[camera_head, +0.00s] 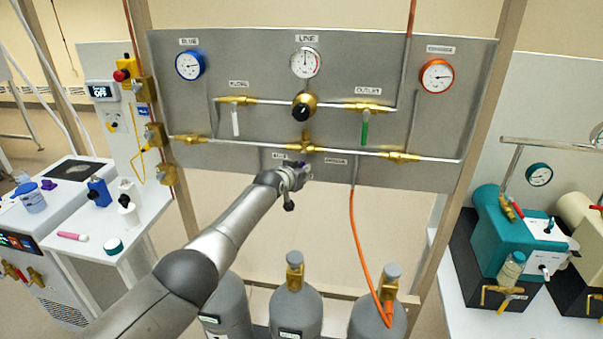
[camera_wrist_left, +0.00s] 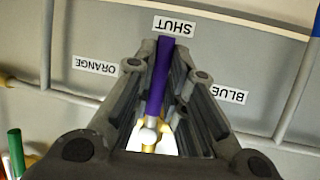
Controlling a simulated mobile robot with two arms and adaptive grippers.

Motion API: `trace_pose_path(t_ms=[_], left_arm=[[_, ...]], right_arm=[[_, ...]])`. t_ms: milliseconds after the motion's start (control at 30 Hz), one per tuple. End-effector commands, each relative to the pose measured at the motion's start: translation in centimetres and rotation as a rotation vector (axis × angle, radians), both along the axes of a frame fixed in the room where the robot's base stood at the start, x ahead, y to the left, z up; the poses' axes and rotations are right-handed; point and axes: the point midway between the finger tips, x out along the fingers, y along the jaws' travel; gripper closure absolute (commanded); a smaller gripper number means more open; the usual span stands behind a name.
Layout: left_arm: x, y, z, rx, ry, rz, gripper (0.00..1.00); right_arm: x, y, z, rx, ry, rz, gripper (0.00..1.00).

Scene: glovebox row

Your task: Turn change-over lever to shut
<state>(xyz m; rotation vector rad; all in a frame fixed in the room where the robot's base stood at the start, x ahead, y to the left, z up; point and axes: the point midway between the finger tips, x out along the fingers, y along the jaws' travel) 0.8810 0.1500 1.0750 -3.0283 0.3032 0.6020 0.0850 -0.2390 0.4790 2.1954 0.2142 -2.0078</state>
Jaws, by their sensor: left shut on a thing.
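The change-over lever (camera_wrist_left: 160,75) has a purple handle, which lies between the fingers of my left gripper (camera_wrist_left: 162,85). Its far end reaches the edge of the SHUT label (camera_wrist_left: 174,26) in the left wrist view. A pale round knob and brass show at its near end. In the head view my left gripper (camera_head: 292,176) is shut on the lever, below the brass valve (camera_head: 303,143) on the grey panel. The gripper hides most of the lever and the SHUT label there. My right gripper is not in view.
The ORANGE label (camera_wrist_left: 94,65) and BLUE label (camera_wrist_left: 229,94) flank the lever. Pipes and other valves, with a white handle (camera_head: 236,122) and green handle (camera_head: 365,127), are above. Gas cylinders (camera_head: 295,309) and an orange hose (camera_head: 360,240) are below.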

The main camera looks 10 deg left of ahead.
Motion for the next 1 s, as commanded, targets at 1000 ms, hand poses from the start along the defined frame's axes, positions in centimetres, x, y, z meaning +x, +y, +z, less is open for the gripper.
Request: trace_pose_path(t_ms=[1000], left_arm=[[-1.4, 0.4, 0.6, 0.000, 0.000, -0.005, 0.65]], right_arm=[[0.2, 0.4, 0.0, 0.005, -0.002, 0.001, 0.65]])
